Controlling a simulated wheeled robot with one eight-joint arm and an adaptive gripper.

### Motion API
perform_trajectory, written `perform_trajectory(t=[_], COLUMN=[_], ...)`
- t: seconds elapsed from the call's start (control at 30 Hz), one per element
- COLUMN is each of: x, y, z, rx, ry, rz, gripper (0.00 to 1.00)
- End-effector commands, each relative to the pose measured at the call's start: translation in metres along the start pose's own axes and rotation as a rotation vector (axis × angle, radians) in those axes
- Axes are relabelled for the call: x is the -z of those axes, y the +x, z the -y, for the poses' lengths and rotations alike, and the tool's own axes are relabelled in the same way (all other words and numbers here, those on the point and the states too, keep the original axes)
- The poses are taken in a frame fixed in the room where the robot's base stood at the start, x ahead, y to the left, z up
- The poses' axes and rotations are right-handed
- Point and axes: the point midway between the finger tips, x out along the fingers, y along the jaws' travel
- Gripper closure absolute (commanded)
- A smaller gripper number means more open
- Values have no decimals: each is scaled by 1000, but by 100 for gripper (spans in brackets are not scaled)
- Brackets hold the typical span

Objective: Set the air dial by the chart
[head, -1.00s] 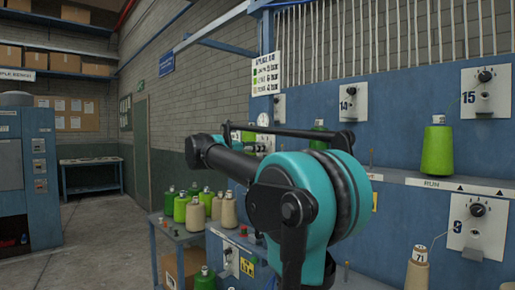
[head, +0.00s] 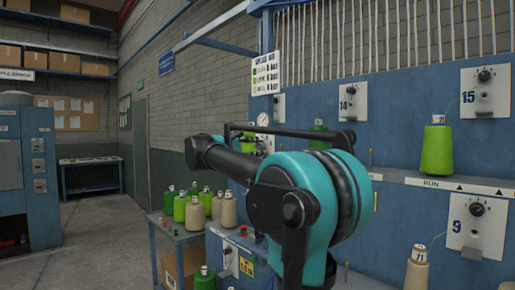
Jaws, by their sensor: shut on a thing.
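The white splice air chart (head: 265,73) hangs at the wall corner, with green and pale colour patches beside lines of text; its figures are too small to read surely. A small round white gauge (head: 262,119) sits below it, just above my arm. The air dial itself cannot be made out; my teal and black arm covers much of the panel below the gauge. My arm reaches left and then back behind itself towards the panel. My gripper is hidden, so neither its fingers nor anything in them shows.
Green and cream yarn cones (head: 198,210) stand on a side table (head: 180,233) left of my arm. Numbered knob panels, such as panel 15 (head: 485,91), line the blue machine. A lime cone (head: 437,150) stands on its shelf. Floor at left is clear.

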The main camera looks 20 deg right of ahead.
Motion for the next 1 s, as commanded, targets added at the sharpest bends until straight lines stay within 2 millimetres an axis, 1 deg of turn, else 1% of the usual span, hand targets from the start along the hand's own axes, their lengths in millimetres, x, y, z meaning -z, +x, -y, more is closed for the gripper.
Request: perform_trajectory(t=[0.2, 0.5, 0.73, 1.0], x=[0, 0, 1, 1], y=[0, 0, 0, 0], z=[1, 2, 3, 4], rx=[1, 1, 2, 2], ry=[202, 440, 556, 615], rz=[0, 0, 0, 0], gripper=[99, 99, 99, 99])
